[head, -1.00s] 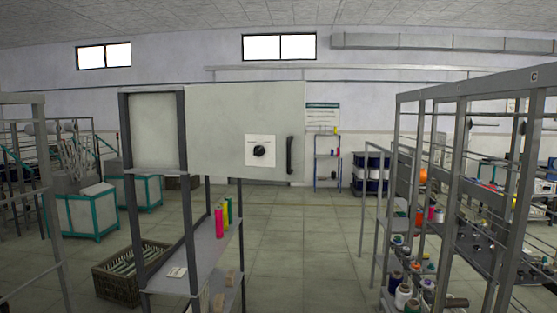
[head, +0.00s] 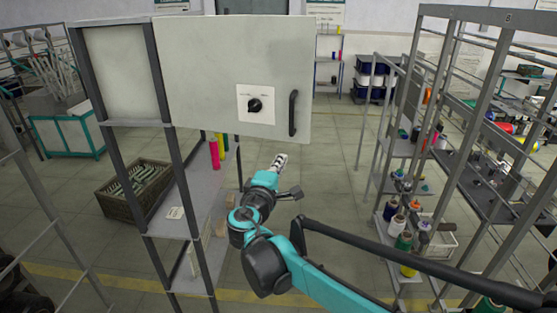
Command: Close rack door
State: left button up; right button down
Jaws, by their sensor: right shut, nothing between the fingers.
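The pale grey door panel (head: 205,75) stands upright on the dark-framed rack (head: 157,90). It carries a white plate with a black dial (head: 255,105) and a black vertical handle (head: 293,113) near its right edge. The panel reaches right, beyond the shelves below it. I cannot tell its exact angle to the rack. My right gripper (head: 280,161), on a teal and dark arm, is shut and empty. In the picture it lies below the panel's lower edge, left of and below the handle, apart from it. My left gripper is not in view.
A wicker crate (head: 136,194) sits on the floor behind the rack. At the right is a metal creel (head: 483,90) with several bobbins. A dark bar (head: 400,259) crosses the lower right. Floor between is open.

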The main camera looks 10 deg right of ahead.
aim_at(293, 140)
jog(key=p+x, duration=0.1)
jog(key=x, duration=0.8)
jog(key=shift+w+d, duration=0.1)
jog(key=shift+w, duration=0.15)
jog(key=shift+w+d+p, duration=0.2)
jog(key=shift+w+p, duration=0.1)
jog(key=shift+w, duration=0.1)
jog(key=shift+s, duration=0.1)
